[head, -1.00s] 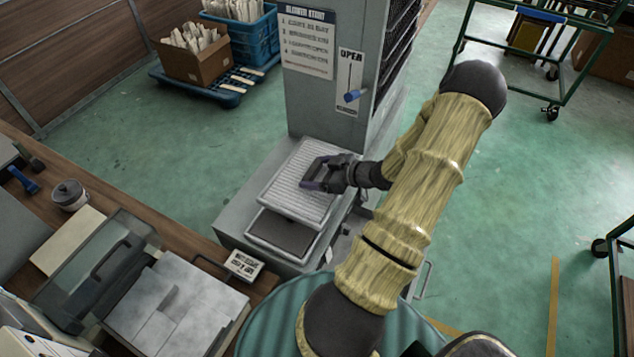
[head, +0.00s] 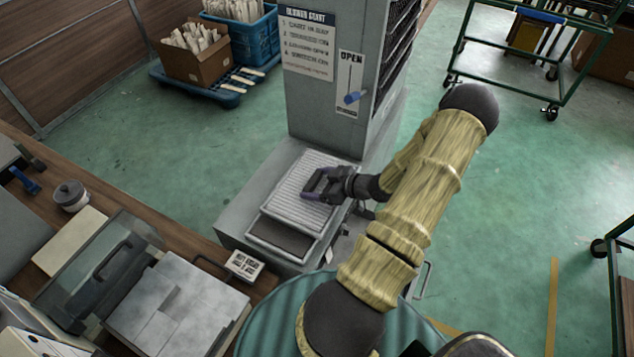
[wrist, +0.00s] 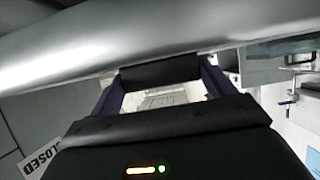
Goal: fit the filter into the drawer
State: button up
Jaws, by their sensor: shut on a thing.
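The filter (head: 297,185) is a light grey pleated panel with a pale frame. In the head view it lies flat over the drawer (head: 283,247), a grey tray whose dark floor shows at the near end. I cannot tell whether the filter rests on the drawer or sits just above it. My gripper (head: 313,187) is shut on the filter at its right side. In the wrist view the jaws (wrist: 160,85) show close up, with a pale surface between them; the filter itself is hard to make out there.
A grey blower cabinet (head: 330,85) with an OPEN lever (head: 353,97) stands behind the drawer. A workbench with a clear-lidded box (head: 105,262), a small sign (head: 243,265) and a round pot (head: 70,195) is at left.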

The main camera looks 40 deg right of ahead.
jog(key=shift+f, duration=0.4)
jog(key=shift+f+b, duration=0.1)
jog(key=shift+b, duration=0.2)
jog(key=o, duration=1)
jog(key=shift+o, duration=0.2)
jog(key=shift+r, duration=0.2)
jog(key=shift+r+p, duration=0.25)
jog(key=shift+p, duration=0.1)
jog(key=b+v, duration=0.2)
jog(key=v, duration=1)
jog(key=shift+b, duration=0.3)
